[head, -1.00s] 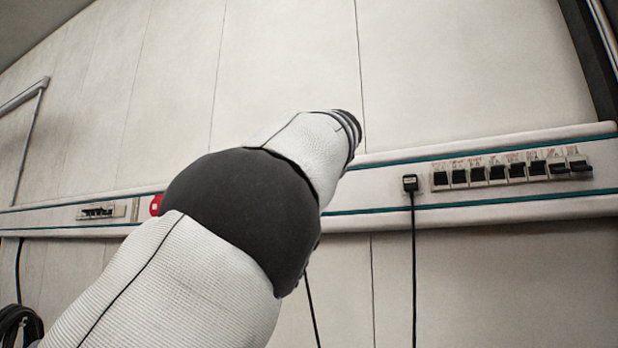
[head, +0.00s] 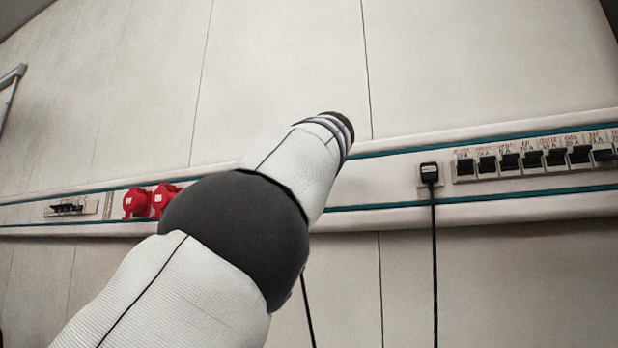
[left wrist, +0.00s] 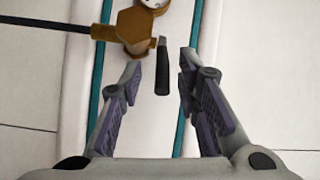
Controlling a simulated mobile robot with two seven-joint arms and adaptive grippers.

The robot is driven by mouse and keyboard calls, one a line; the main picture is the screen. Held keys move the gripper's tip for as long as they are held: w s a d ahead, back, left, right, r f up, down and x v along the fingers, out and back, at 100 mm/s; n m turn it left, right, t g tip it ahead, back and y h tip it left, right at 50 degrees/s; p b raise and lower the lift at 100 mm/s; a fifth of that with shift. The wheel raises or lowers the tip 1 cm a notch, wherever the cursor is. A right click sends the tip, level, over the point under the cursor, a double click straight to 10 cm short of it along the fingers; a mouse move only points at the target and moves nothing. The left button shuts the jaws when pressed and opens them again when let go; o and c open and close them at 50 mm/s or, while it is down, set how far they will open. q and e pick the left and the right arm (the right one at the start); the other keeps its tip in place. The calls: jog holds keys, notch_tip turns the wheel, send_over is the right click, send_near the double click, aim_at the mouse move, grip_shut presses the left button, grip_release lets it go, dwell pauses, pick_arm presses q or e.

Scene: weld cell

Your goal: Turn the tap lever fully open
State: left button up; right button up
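The tap shows in the left wrist view as a brass-coloured body (left wrist: 134,30) on the wall trunking. Its dark lever (left wrist: 162,72) points down the picture from the tap's right side. My left gripper (left wrist: 158,80) is open, with one finger on each side of the lever's free end in the picture. A gap shows between the lever and both fingers; I cannot tell how far the lever lies in depth. In the head view my left arm hides the tap and the gripper. My right gripper is in neither view.
A white wall trunking (head: 385,180) with teal stripes crosses the wall. It carries a row of black breakers (head: 532,160), a black plug (head: 429,173) with a hanging cable, and red sockets (head: 137,202). A round gauge (left wrist: 154,4) sits above the tap.

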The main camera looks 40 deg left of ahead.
pick_arm(q)
jog(key=shift+s+d+r, duration=0.1)
grip_shut()
jog(key=m+t+h, duration=0.1)
jog(key=s+m+t+h, duration=0.1)
jog(key=m+t+h, duration=0.1)
jog(key=shift+s+a+h, duration=0.15)
jog(key=shift+a+h, duration=0.2)
jog(key=shift+h, duration=0.05)
grip_release()
dwell(0.3)
